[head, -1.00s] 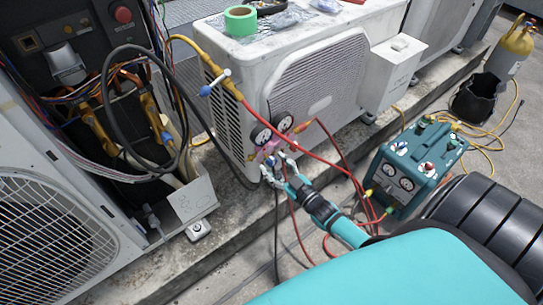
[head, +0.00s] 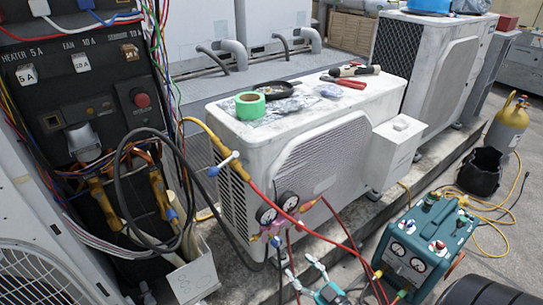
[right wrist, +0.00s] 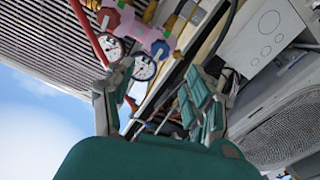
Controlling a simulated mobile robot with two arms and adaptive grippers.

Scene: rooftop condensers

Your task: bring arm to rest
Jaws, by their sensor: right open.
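My right gripper (head: 305,272) is low in the head view, with its two fingers spread apart and nothing between them. It is below and to the right of the pink manifold gauge set (head: 275,230), apart from it. The gauge set hangs in front of the white condenser (head: 320,165), with two round dials and red and yellow hoses on it. In the right wrist view the open fingers (right wrist: 160,88) show, with the pink manifold (right wrist: 128,32) and its dials beyond them. My left gripper is not in view.
A teal recovery unit (head: 412,260) stands on the floor right of my gripper. A red hose (head: 315,228) runs across the front of the condenser. An open electrical panel (head: 85,110) with loose wires is at the left. A yellow cylinder (head: 508,125) stands at the right.

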